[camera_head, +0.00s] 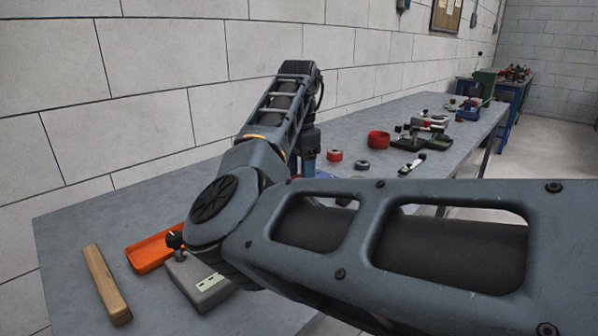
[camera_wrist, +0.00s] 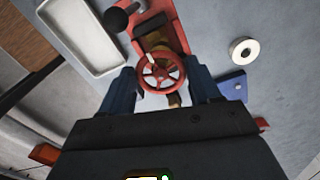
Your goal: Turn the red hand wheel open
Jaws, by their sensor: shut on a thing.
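The red hand wheel (camera_wrist: 161,72) is spoked and shows in the middle of the wrist view, between the two blue fingers of my gripper (camera_wrist: 161,88). The fingers are closed in on it from left and right. The exact contact at the rim is hard to see. A red body (camera_wrist: 168,18) and a brass-coloured part (camera_wrist: 175,99) show behind the wheel. In the head view my arm hides the wheel, and the fingers cannot be made out.
The wrist view shows a black knob (camera_wrist: 116,19), a pale tray (camera_wrist: 62,42) and a white ring (camera_wrist: 243,51) nearby. On the grey bench (camera_head: 80,215) lie a wooden bar (camera_head: 105,284), an orange tray (camera_head: 147,263) and a grey box (camera_head: 203,286). A red bowl (camera_head: 378,139) stands farther back.

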